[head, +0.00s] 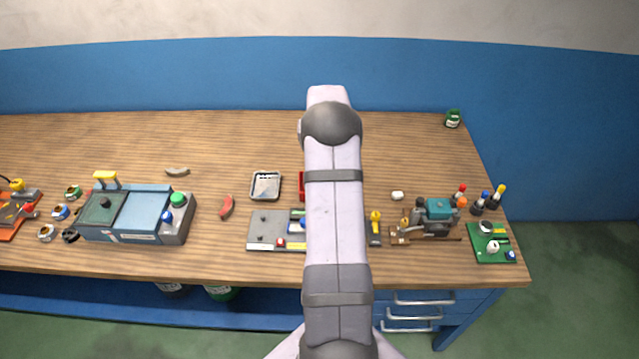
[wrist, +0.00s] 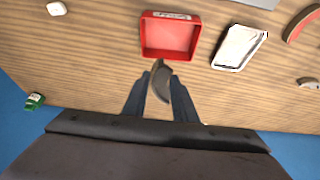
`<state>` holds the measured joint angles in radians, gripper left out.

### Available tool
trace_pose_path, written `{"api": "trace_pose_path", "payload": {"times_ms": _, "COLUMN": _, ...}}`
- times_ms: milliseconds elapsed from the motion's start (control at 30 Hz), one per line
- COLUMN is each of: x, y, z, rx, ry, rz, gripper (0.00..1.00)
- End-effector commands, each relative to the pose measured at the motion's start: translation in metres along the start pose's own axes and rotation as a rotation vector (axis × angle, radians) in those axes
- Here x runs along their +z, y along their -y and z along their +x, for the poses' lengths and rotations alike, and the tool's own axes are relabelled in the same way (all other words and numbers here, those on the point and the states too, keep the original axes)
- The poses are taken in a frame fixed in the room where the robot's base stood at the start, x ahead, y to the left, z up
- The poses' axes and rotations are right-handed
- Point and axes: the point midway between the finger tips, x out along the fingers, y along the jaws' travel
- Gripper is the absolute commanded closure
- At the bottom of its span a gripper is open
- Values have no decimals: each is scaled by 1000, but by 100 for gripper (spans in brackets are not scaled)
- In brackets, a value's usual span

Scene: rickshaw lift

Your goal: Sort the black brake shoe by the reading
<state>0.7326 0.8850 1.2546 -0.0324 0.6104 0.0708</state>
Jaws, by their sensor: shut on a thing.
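In the wrist view my gripper (wrist: 160,77) is shut on a dark, curved brake shoe (wrist: 162,90), which shows between the two fingers. It is held near a red tray (wrist: 170,37), on the wall side of it and not over its floor. The red tray looks empty and has a white label on one wall. It shows only in part in the head view (head: 301,187), beside my arm. The arm hides my gripper and the shoe there. A metal tray (wrist: 238,48) with a pale floor stands beside the red one. I cannot make out any reading.
A red curved shoe (head: 227,207) and a grey one (head: 177,171) lie loose at left. A blue-grey device (head: 145,212) with a green button stands left. A grey fixture board (head: 265,230), a teal-topped machine (head: 436,212) and a green board (head: 491,243) line the front. The back is mostly clear.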

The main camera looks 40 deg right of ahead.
Motion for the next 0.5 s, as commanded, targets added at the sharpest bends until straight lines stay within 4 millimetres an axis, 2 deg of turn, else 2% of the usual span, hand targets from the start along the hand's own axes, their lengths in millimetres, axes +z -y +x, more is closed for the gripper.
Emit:
{"api": "trace_pose_path", "payload": {"times_ms": 267, "x": -1, "y": -4, "z": 1, "rx": 2, "ry": -1, "rz": 5, "gripper": 100}}
{"api": "trace_pose_path", "payload": {"times_ms": 500, "x": 5, "y": -4, "z": 14, "rx": 2, "ry": -1, "rz": 5, "gripper": 100}}
